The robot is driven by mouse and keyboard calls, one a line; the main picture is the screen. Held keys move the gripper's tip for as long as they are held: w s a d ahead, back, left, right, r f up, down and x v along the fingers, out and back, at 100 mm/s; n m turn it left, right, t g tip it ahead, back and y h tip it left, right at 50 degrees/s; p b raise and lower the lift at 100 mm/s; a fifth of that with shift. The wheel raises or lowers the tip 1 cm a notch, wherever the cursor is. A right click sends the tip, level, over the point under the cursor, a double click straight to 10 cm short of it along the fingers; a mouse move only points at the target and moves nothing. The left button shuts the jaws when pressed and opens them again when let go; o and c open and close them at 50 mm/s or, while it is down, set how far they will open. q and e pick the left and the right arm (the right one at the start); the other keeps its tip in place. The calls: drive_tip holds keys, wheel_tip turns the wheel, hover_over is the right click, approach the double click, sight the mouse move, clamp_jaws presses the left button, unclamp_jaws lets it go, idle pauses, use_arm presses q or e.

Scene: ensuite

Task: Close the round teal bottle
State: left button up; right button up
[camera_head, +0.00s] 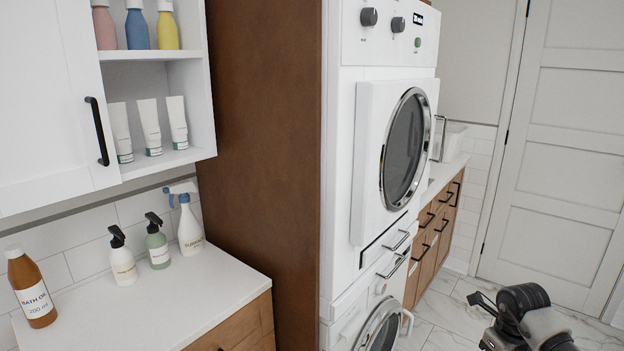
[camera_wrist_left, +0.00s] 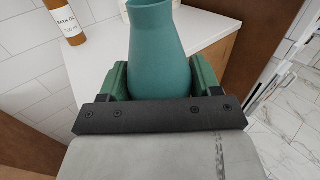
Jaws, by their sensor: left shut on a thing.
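The round teal bottle (camera_wrist_left: 158,40) fills the middle of the left wrist view, with its wide body low and its neck narrowing upward. Its neck end is at the frame's top edge, and I cannot make out a cap on it. My left gripper (camera_wrist_left: 162,78) is shut on the bottle's body, with green fingers on both sides. The bottle is above the white counter in that view. The head view shows neither this bottle nor my left gripper. My right arm's end (camera_head: 490,320) is at the lower right of the head view, over the floor; I cannot see its jaws clearly.
The white counter (camera_head: 150,305) holds a brown bath oil bottle (camera_head: 31,290), two pump bottles (camera_head: 122,262) and a spray bottle (camera_head: 188,228) along the back. Wall shelves (camera_head: 155,55) hang above. A washer-dryer stack (camera_head: 385,150) stands right of a brown panel. Open floor lies right.

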use_arm(q)
drive_tip(key=s+d+f+m+h, duration=0.2)
drive_tip(key=d+f+h, duration=0.3)
drive_tip(key=d, duration=0.4)
drive_tip(key=shift+s+d+m+t, duration=0.2)
drive_tip(key=shift+s+m+t, duration=0.1)
drive_tip(key=shift+m, duration=0.2)
drive_tip(key=shift+a+f, duration=0.1)
use_arm(e)
drive_tip(key=s+a+r+n, duration=0.2)
drive_tip(key=a+r+n, duration=0.1)
drive_tip(key=a+n, duration=0.4)
drive_tip(key=s+a+r+n, duration=0.2)
drive_tip(key=a+n, duration=0.3)
drive_tip(key=n, duration=0.4)
use_arm(q)
drive_tip(key=shift+a, duration=0.3)
use_arm(e)
drive_tip(key=s+a+r+n, duration=0.1)
drive_tip(key=s+a+n, duration=0.7)
drive_tip(key=s+n, duration=0.5)
drive_tip(key=n, duration=0.4)
drive_tip(key=shift+s+r, duration=0.15)
drive_tip(key=shift+s, duration=0.15)
